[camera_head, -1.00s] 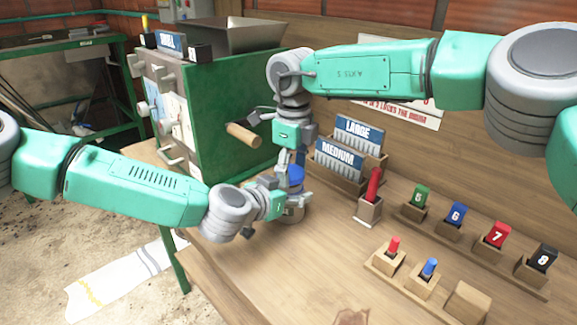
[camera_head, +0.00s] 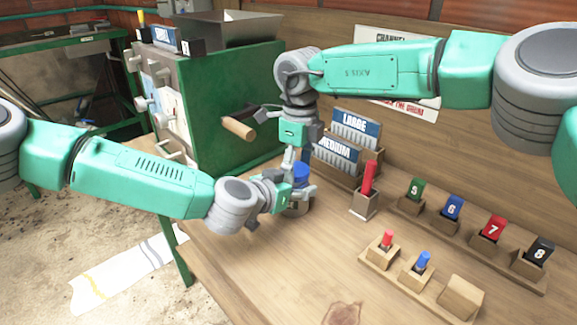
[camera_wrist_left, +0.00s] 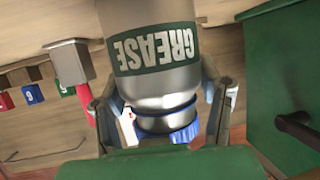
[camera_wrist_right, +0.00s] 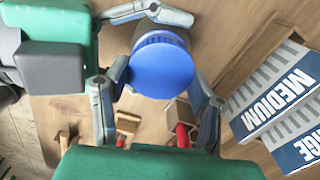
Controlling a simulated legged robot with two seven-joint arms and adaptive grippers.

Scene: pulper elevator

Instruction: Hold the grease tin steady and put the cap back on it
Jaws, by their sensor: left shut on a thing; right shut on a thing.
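The silver grease tin (camera_head: 301,208) stands at the left part of the bench, its green GREASE label (camera_wrist_left: 156,48) upside down in the left wrist view. My left gripper (camera_head: 290,200) is shut around the tin's side, a finger on each side of it. The blue cap (camera_head: 301,172) is at the tin's top. It fills the middle of the right wrist view (camera_wrist_right: 161,68). My right gripper (camera_head: 299,165) comes from above and is shut on the cap. A metal neck shows between tin body and cap in the left wrist view; I cannot tell whether the cap is seated.
A green machine (camera_head: 230,110) with a wooden crank handle (camera_head: 238,128) stands behind left. LARGE and MEDIUM card holders (camera_head: 338,158), a red stick in a block (camera_head: 366,202) and numbered tags (camera_head: 452,208) stand to the right.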

